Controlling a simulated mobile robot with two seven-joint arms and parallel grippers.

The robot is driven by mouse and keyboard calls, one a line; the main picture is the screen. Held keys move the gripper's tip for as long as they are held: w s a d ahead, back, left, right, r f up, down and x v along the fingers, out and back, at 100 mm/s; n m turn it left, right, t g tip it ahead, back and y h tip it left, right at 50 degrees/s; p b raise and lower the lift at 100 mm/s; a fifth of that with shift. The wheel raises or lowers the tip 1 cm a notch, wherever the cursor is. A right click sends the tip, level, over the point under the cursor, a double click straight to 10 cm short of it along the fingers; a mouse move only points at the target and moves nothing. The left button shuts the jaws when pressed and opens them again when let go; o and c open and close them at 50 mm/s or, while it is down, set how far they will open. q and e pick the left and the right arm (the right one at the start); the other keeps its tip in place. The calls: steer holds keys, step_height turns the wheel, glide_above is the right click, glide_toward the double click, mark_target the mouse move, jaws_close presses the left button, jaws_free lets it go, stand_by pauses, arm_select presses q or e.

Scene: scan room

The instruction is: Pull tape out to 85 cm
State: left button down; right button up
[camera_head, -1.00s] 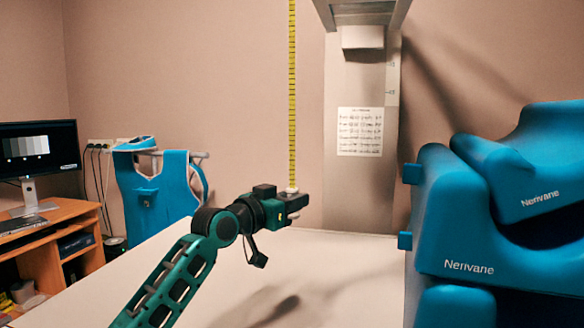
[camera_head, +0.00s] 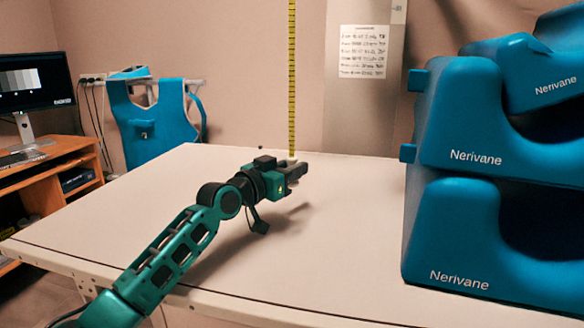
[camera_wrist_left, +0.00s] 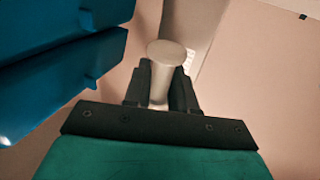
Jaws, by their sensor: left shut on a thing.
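A yellow measuring tape with dark marks (camera_head: 291,80) hangs straight down in the head view, its top beyond the frame edge. Its lower end reaches my left gripper (camera_head: 297,170), which is low over the white table. In the left wrist view, the fingers of my left gripper (camera_wrist_left: 163,92) are shut on a pale round-topped knob (camera_wrist_left: 166,53) at the tape's end. The tape's figures are too small to read. My right gripper is not in view.
Blue Nerivane foam supports (camera_head: 470,145) are stacked on the right of the white table (camera_head: 340,230). A wall panel with a printed sheet (camera_head: 363,52) stands behind. A blue apron (camera_head: 155,125) hangs at the back left, near a desk with a monitor (camera_head: 30,80).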

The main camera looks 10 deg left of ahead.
arm_select(q)
steer(key=shift+f, duration=0.15)
steer(key=c, duration=1.1)
jaws_free()
steer(key=shift+o, duration=0.2)
steer(key=shift+s+a, duration=0.1)
steer(key=p+v, duration=0.2)
steer(key=v, duration=1)
steer(key=shift+s+a, duration=0.2)
steer(key=shift+s, duration=0.1)
